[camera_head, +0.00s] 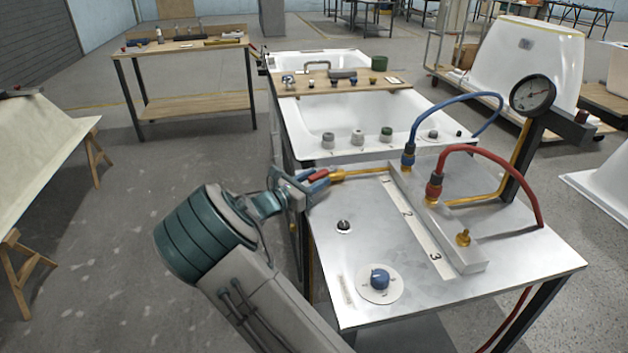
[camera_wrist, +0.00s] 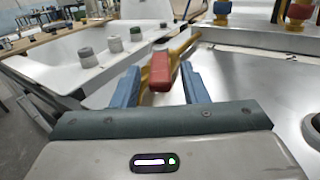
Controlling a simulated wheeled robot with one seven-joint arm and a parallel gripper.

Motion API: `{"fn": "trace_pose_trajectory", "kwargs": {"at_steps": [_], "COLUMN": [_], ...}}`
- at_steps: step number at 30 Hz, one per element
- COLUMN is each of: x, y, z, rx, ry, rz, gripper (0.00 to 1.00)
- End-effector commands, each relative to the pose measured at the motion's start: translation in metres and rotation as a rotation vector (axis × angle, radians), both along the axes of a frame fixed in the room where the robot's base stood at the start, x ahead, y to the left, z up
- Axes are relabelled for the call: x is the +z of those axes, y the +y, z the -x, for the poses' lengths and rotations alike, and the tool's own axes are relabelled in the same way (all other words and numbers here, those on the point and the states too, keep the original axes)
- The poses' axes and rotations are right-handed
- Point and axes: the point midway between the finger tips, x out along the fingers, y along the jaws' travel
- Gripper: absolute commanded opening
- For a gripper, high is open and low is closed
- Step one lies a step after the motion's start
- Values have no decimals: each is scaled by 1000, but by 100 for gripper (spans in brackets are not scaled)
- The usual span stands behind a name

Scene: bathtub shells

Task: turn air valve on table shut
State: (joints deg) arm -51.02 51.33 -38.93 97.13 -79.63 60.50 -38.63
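The air valve's red lever (camera_head: 318,175) sits at the left edge of the metal table (camera_head: 300,215), at the end of a brass pipe (camera_head: 375,171). In the head view the lever runs roughly along the pipe. My gripper (camera_head: 312,186) is at that edge, beside the lever. In the wrist view the red lever (camera_wrist: 160,72) stands between the two blue fingers of my gripper (camera_wrist: 161,84), with a gap showing on each side. The fingers are open and do not appear to grip it. The valve body is largely hidden behind the lever and fingers.
A manifold block (camera_head: 425,205) carries blue (camera_head: 450,100) and red hoses (camera_head: 500,155); a pressure gauge (camera_head: 532,95) rises behind. A blue knob (camera_head: 379,278) and a small black knob (camera_head: 343,226) sit on the tabletop. A white bathtub (camera_head: 350,110) stands behind the table.

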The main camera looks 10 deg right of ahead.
Motion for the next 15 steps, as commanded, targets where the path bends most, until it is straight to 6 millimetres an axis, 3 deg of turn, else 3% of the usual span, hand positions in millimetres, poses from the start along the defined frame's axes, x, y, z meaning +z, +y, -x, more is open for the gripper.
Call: {"fn": "trace_pose_trajectory", "kwargs": {"at_steps": [7,15], "x": [0,0], "y": [12,61], "z": [7,41], "rx": [2,5], "ry": [-1,0], "rz": [-1,-1], "gripper": [40,40]}}
